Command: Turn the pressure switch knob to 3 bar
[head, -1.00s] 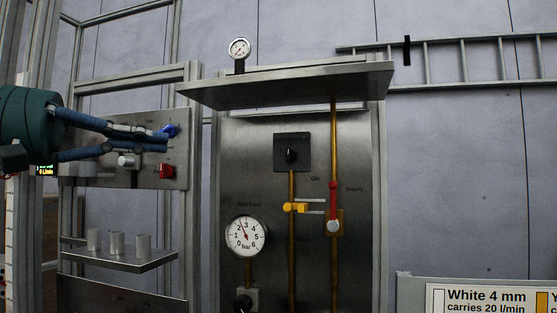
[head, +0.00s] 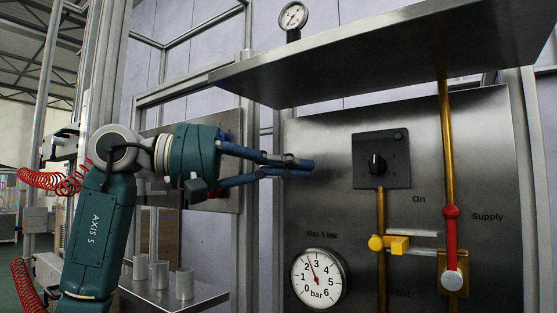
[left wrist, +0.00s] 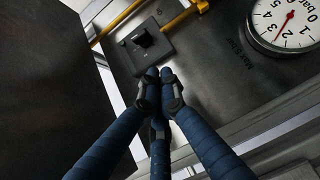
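The pressure switch is a dark square plate with a black knob (head: 377,165) on the steel panel. The knob also shows in the left wrist view (left wrist: 142,39), ahead of my fingertips. Its scale marks are too small to read. My left gripper (head: 308,168) is left of the switch, apart from it, with its fingertips drawn together and nothing visible between them. The same fingertips show in the left wrist view (left wrist: 160,80), below the knob in the picture. My right gripper is not in view.
A round gauge (head: 319,279) marked 0 to 6 bar sits below, its needle between 2 and 3. A yellow valve handle (head: 397,244) and a red supply handle (head: 451,230) are right of it. A steel canopy (head: 370,65) overhangs the panel. Metal cups (head: 184,284) stand on a shelf.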

